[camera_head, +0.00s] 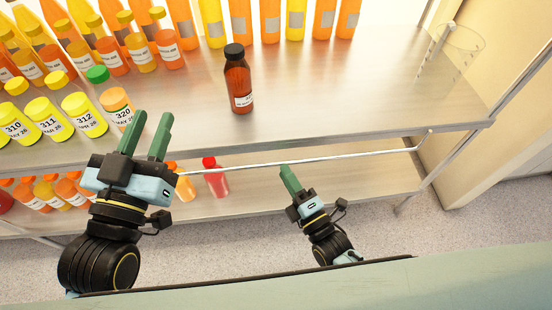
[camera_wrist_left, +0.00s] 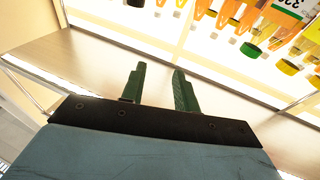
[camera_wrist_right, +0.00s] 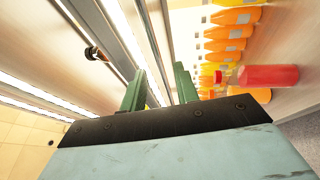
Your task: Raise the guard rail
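The guard rail (camera_head: 320,158) is a thin pale rod running along the front of the shelf, below the upper board's front edge. Its right end bends up to the board near the right corner; its left end passes behind my left gripper. My left gripper (camera_head: 146,136) is open and empty, its fingers over the board's front edge. Its fingers also show apart in the left wrist view (camera_wrist_left: 160,88). My right gripper (camera_head: 289,180) is just below the rail's middle, pointing up at it. In the right wrist view its fingers (camera_wrist_right: 160,88) are apart. I cannot tell whether they touch the rail.
A brown bottle with a black cap (camera_head: 238,80) stands alone on the upper board (camera_head: 330,95). Several orange and yellow bottles crowd the left and back. A clear beaker (camera_head: 452,50) is at the right. A red bottle (camera_head: 216,178) stands on the lower board between my grippers.

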